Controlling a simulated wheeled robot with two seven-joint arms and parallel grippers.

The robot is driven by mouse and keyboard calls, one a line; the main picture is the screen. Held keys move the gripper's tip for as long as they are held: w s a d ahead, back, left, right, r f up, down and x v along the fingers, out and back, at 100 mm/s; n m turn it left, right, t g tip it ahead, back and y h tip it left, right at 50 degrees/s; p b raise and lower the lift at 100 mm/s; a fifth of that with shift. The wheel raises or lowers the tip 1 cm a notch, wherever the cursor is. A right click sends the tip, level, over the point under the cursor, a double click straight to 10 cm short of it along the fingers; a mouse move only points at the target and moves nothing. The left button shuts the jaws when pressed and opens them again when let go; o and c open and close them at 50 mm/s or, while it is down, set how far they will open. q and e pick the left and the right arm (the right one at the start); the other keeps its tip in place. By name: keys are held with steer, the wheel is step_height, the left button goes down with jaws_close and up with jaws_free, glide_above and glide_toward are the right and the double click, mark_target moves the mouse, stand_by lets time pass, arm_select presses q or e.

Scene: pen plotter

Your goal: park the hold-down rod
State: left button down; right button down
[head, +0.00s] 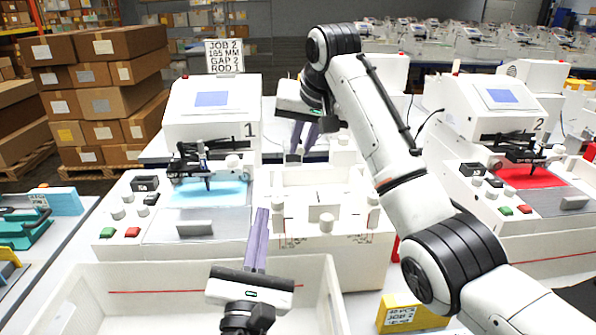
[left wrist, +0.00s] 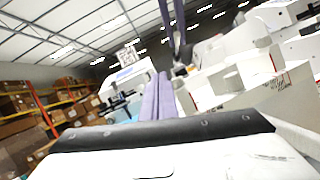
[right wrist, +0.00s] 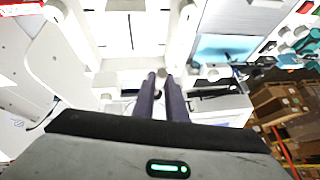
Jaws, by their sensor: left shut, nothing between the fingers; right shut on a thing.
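My right gripper (head: 297,152) reaches in from above with its purple fingers pointing down, behind the white fixture (head: 340,180) between the two plotters. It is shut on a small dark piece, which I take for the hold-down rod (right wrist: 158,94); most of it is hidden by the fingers. The fingers also show in the right wrist view (right wrist: 164,82). My left gripper (head: 262,212) is shut and empty, fingers pointing up, in front of plotter 1 (head: 212,110). It also shows in the left wrist view (left wrist: 160,82).
A sign (head: 224,56) reads JOB 2, 165 MM, GAP 2, ROD 1. Plotter 2 (head: 503,115) with a red sheet stands right. A white bin (head: 100,285) lies in front at the left. A yellow sign (head: 405,313) stands front right. Stacked cartons (head: 105,100) are back left.

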arm_select(q)
steer(key=s+d+n, duration=0.2)
steer(key=d, duration=0.3)
steer(key=r+x, duration=0.1)
steer(key=x, duration=1.1)
steer(key=shift+s+d+r, duration=0.3)
steer(key=shift+s+r, duration=0.05)
